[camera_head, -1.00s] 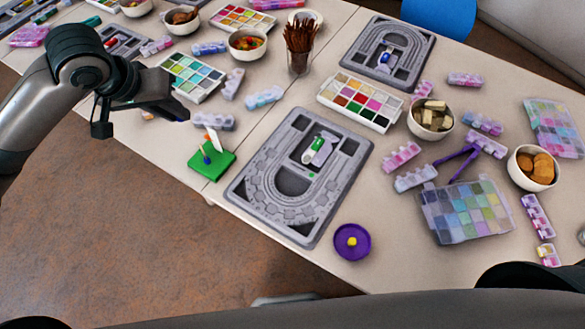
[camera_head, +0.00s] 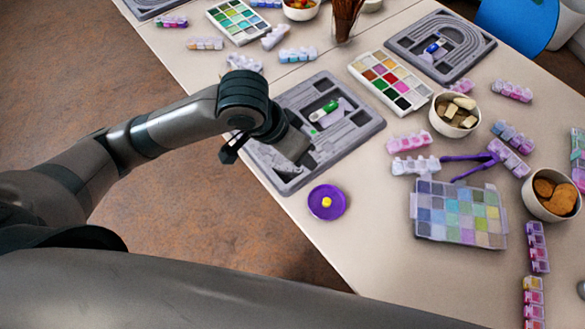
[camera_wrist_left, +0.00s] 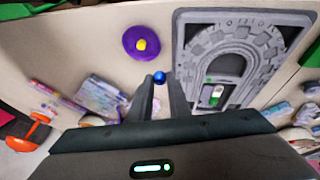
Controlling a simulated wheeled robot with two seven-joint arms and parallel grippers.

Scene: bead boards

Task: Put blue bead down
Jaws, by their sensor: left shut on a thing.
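My left gripper (camera_wrist_left: 161,88) is shut on a small round blue bead (camera_wrist_left: 159,77), held between its fingertips in the left wrist view. In the head view my left gripper (camera_head: 294,150) is over the near left part of a grey bead board (camera_head: 362,128) with curved grooves; the bead is hidden there. The board also shows in the left wrist view (camera_wrist_left: 190,58), right of the bead. A green and white thing (camera_head: 325,109) lies in the board's middle recess. My right gripper is not in view.
A purple dish (camera_head: 338,211) with a yellow centre sits in front of the board, near the table edge. A clear box of colours (camera_head: 416,212) and a bead palette (camera_head: 357,66) lie right of the board. Bare table surrounds the dish.

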